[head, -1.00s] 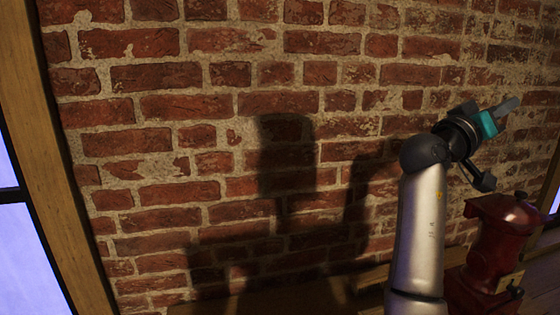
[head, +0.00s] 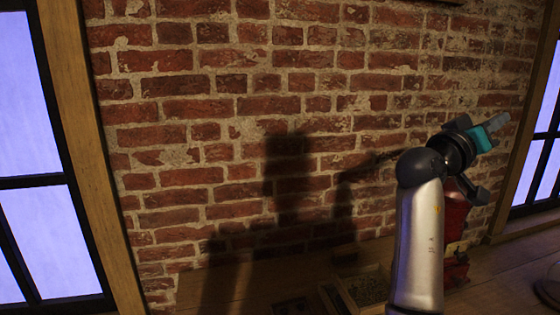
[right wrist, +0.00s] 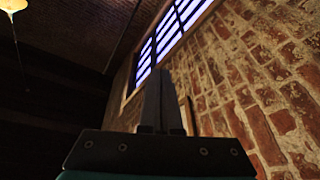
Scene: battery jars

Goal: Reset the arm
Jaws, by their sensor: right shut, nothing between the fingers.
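My right arm rises at the right of the head view. Its gripper (head: 497,122), grey with a teal part, is raised in front of the brick wall and points up and to the right. In the right wrist view its two dark fingers (right wrist: 162,103) are together with nothing between them. My left gripper is in neither view.
A brick wall (head: 210,110) fills the background, with windows (head: 45,235) at both sides. A wooden surface (head: 500,272) runs below, bearing a shallow wooden box (head: 368,290) and a red object (head: 456,222) partly hidden behind my right arm. A lamp (right wrist: 12,6) hangs high up.

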